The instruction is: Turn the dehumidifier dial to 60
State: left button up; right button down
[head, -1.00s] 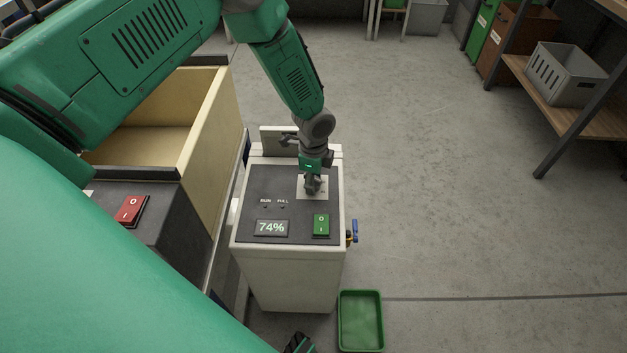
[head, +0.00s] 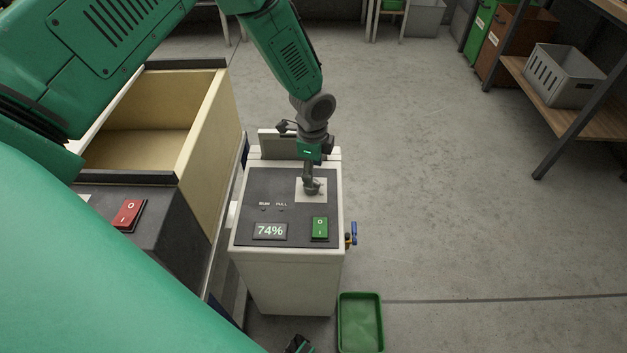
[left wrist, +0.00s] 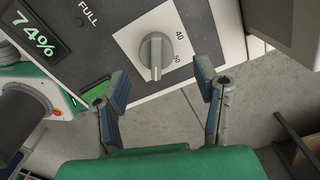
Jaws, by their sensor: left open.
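The dehumidifier (head: 290,275) is a pale box with a dark top panel. Its display (head: 270,231) reads 74%. The grey dial (left wrist: 156,57) sits on a white plate (head: 301,194), with 40 and 50 printed to its right in the left wrist view. The dial's ridge points down in that view, past the 50; no 60 mark is readable there. My left gripper (left wrist: 162,86) is open, its two blue-grey fingertips apart on either side below the dial, with nothing between them. In the head view my left gripper (head: 312,178) is above the plate and partly hides the dial.
A green rocker switch (head: 320,228) is on the panel near the dial. A blue-handled valve (head: 354,232) sticks out at the right side. A green tray (head: 361,322) is on the floor. A machine with a red switch (head: 128,213) stands to the left. Floor at right is clear.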

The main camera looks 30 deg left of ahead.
pick_arm(q)
notch_tip(320, 180, up, 7)
jog(key=shift+f, duration=0.15)
jog(key=shift+d+f, duration=0.1)
dwell(0.4)
